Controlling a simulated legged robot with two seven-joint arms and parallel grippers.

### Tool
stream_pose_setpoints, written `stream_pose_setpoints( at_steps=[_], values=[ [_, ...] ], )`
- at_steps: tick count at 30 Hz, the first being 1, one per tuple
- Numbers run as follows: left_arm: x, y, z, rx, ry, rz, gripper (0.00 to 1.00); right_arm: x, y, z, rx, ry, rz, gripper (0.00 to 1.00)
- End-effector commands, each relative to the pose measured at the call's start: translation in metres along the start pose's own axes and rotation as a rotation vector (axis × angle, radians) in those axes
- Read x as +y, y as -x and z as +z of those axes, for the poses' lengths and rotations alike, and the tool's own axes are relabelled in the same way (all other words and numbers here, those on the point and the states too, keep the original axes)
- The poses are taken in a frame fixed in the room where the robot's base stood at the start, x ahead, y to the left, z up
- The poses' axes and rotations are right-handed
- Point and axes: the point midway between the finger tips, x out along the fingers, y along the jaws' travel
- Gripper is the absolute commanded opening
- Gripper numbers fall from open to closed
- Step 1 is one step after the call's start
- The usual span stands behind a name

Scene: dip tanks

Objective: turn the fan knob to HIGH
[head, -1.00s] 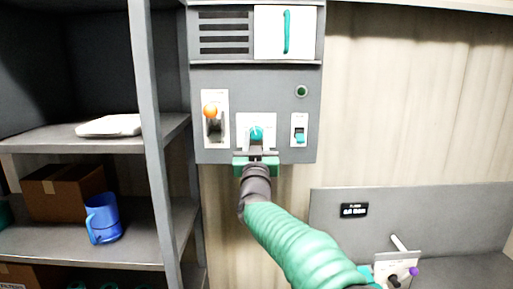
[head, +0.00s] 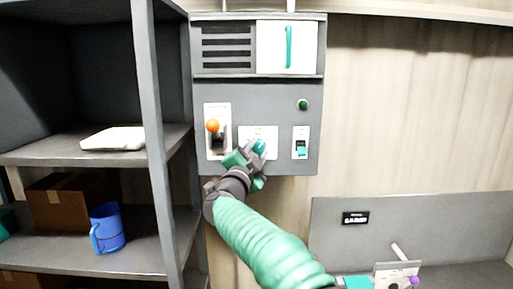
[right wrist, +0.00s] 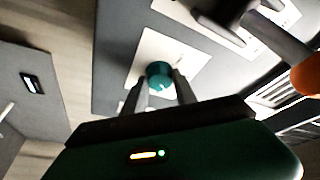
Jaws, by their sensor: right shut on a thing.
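The fan knob is a small teal round knob (head: 259,147) on a white plate in the lower middle of the grey wall panel (head: 275,105). In the right wrist view the teal knob (right wrist: 159,73) sits between the fingertips of my right gripper (right wrist: 162,88), which is shut on it. In the head view my right gripper (head: 250,158) reaches up from below and is tilted, covering part of the plate. The knob's markings are too small or covered to read. My left gripper is in neither view.
An orange-tipped lever (head: 212,126) is left of the knob, close to the gripper. A teal rocker switch (head: 301,149) and a green round light (head: 303,104) are to its right. A grey shelf (head: 95,262) at left holds a blue mug (head: 108,229).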

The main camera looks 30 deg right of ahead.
Motion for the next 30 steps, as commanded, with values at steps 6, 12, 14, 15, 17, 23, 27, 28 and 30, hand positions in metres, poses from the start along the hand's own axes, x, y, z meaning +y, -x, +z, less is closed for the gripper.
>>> stream_pose_setpoints(
  at_steps=[6, 12, 14, 15, 17, 23, 27, 28, 30],
  values=[
    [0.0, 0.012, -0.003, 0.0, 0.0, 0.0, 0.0, 0.0, 0.0, 0.003, -0.014, -0.164, 0.069, 0.0],
    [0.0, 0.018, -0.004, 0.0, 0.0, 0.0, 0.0, 0.0, 0.0, 0.002, -0.014, -0.276, 0.112, 0.0],
    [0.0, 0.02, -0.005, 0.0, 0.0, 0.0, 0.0, 0.0, 0.0, 0.002, -0.015, -0.301, 0.121, 0.0],
    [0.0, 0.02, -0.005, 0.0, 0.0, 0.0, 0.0, 0.0, 0.0, 0.002, -0.015, -0.315, 0.127, 0.0],
    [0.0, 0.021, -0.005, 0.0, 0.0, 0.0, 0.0, 0.0, 0.0, 0.002, -0.016, -0.332, 0.134, 0.0],
    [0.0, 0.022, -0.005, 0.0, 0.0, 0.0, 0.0, 0.001, 0.0, 0.002, -0.016, -0.365, 0.146, 0.0],
    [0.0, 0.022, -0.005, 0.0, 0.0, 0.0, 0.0, 0.001, 0.0, 0.003, -0.016, -0.37, 0.148, 0.0],
    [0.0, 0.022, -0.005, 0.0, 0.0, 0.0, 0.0, 0.001, 0.0, 0.003, -0.016, -0.37, 0.148, 0.0],
    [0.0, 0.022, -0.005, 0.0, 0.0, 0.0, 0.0, 0.001, 0.0, 0.002, -0.016, -0.37, 0.148, 0.0]
  ],
)
